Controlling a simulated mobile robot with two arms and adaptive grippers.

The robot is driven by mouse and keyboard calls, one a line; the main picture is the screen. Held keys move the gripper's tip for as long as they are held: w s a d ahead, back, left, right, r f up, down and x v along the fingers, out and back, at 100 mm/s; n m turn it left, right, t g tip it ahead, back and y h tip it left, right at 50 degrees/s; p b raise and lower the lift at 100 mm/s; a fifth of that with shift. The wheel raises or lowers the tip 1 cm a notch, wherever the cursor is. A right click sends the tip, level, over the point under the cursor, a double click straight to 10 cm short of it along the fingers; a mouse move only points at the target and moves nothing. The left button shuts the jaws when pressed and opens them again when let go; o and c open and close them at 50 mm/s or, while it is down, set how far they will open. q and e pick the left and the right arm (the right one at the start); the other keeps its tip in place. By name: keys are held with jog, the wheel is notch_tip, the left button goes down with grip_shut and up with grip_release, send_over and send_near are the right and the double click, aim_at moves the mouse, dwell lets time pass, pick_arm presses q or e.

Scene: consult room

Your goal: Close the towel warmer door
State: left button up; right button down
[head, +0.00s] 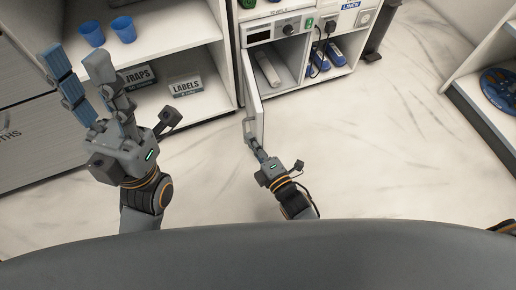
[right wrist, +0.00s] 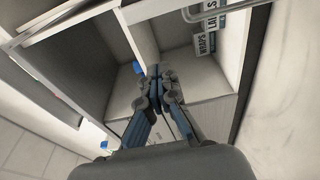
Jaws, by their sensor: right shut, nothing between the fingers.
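The towel warmer (head: 273,32) is a white-fronted box with a dial in a cabinet bay at the top of the head view. Its door (head: 252,84) stands open, swung out toward me and seen nearly edge-on. A pale rolled towel (head: 267,68) shows inside. My right gripper (head: 252,138) is shut and empty at the door's near, free end; I cannot tell if it touches. In the right wrist view its fingertips (right wrist: 157,76) are together, and a metal bar handle (right wrist: 207,13) shows at the top. My left gripper (head: 76,62) is open and empty, left of the door.
A shelf unit (head: 178,58) with blue cups (head: 123,29) and labelled bins stands left of the warmer. Blue rolls (head: 335,53) lie in the bay to its right. Another shelf (head: 480,110) is at the far right. Open floor (head: 390,150) lies between.

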aim_at(257, 125)
jog(key=b+x, duration=0.2)
jog(key=x, duration=0.4)
jog(key=d, duration=0.4)
jog(key=shift+w+d, duration=0.1)
jog(key=shift+d, duration=0.15)
